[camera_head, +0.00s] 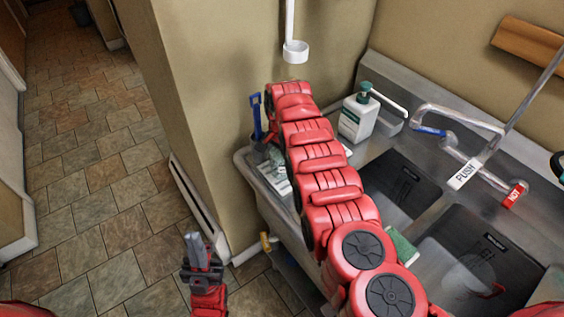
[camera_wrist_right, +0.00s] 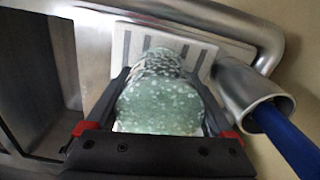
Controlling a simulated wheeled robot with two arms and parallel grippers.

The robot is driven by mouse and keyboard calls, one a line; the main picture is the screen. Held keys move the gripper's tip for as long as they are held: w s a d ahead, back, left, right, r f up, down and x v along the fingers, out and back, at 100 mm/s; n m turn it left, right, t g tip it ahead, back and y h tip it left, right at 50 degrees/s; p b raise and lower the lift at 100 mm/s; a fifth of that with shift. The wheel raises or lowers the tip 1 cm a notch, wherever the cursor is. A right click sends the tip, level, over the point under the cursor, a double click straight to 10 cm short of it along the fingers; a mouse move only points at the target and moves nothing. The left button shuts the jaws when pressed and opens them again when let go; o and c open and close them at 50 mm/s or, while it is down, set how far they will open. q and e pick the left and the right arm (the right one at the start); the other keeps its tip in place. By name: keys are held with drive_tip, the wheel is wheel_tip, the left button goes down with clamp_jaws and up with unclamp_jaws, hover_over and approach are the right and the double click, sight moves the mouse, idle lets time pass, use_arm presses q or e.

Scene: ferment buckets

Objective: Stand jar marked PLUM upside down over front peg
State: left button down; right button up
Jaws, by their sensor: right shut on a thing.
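My right gripper (camera_wrist_right: 158,78) is shut on a clear, greenish glass jar (camera_wrist_right: 158,108) with a speckled surface, one finger on each side of it in the right wrist view. No PLUM marking can be read on it, and I cannot tell which way up it is. I cannot make out the front peg. My left gripper (camera_head: 201,252) is low at the left over the tiled floor, away from the sink. Its fingers look close together, but the gap is unclear.
A white slotted board (camera_wrist_right: 202,57) lies behind the jar. A metal tube (camera_wrist_right: 250,92) with a blue handle (camera_wrist_right: 287,140) stands close on the right. The sink (camera_head: 400,190), a soap bottle (camera_head: 358,112) and a faucet (camera_head: 455,117) lie right of my right arm.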

sight(282, 157)
drive_tip(key=shift+f+b, duration=0.45)
drive_tip(key=o, duration=1.3)
drive_tip(key=shift+c, duration=0.2)
drive_tip(key=shift+r, duration=0.1)
drive_tip(key=shift+r+p, duration=0.85)
drive_tip(key=shift+r, duration=0.05)
drive_tip(key=shift+r, duration=0.15)
drive_tip(key=shift+r+p, duration=0.5)
drive_tip(key=shift+r, duration=0.35)
